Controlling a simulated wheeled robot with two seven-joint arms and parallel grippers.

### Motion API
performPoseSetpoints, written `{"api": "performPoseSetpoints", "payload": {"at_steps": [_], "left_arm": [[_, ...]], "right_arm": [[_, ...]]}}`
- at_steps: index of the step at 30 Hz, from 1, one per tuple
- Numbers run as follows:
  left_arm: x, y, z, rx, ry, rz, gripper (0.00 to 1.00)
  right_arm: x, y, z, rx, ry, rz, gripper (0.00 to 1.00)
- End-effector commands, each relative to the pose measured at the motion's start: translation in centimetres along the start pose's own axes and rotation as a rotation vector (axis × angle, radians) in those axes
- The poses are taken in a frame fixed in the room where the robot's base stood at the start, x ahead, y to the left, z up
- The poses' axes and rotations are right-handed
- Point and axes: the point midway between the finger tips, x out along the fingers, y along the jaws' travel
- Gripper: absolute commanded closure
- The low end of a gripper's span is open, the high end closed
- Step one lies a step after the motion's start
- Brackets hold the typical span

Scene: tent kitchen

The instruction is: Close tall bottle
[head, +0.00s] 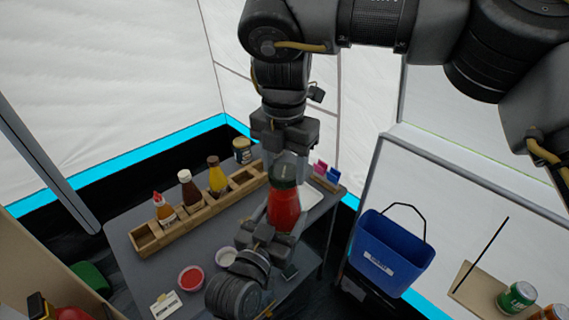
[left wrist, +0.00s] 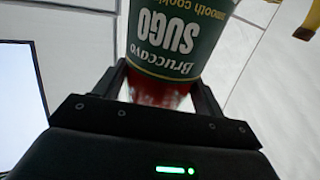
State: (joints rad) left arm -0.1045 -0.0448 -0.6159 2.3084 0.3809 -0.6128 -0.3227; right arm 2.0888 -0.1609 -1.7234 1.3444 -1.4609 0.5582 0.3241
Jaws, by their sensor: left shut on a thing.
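A tall bottle (head: 285,209), red with a dark green top part, stands roughly upright in the middle of the head view. My left gripper (head: 272,226) is shut on its lower part from the front. In the left wrist view the bottle (left wrist: 172,40) shows a green "SUGO" label, upside down, between my two fingers, with red beside the label. My right gripper (head: 285,150) comes down from above and is right over the bottle's top, close to it or touching it. Its fingertips are dark against the dark top, so I cannot tell whether they grip. I cannot make out a separate lid.
The grey table (head: 135,215) holds a wooden rack (head: 195,215) with several sauce bottles, a jar (head: 242,150), a red bowl (head: 191,278) and a white bowl (head: 227,257). A blue bucket (head: 390,252) is at right. Cans (head: 517,297) stand at lower right.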

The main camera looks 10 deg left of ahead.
Motion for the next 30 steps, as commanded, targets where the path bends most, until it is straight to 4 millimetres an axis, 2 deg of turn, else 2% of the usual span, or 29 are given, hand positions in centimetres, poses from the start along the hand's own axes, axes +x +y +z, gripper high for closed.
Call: {"api": "performPoseSetpoints", "payload": {"at_steps": [1,5,16,20,30], "left_arm": [[0.0,0.0,-0.3,-0.001,0.008,0.0,0.94],[0.0,0.0,-0.3,-0.001,0.008,0.0,0.94],[0.0,0.0,-0.3,0.0,0.007,0.0,0.94],[0.0,0.0,-0.3,0.0,0.007,0.0,0.94],[0.0,0.0,-0.3,0.0,0.007,0.0,0.94]], "right_arm": [[-0.1,0.0,0.1,0.001,-0.001,0.0,0.4],[0.0,0.0,0.0,-0.001,0.0,0.0,0.23],[-0.6,0.0,0.0,-0.003,-0.001,0.0,0.22],[-2.5,0.1,0.1,-0.002,-0.005,0.001,0.22],[-9.2,0.1,0.1,0.0,-0.004,0.002,0.22]]}}
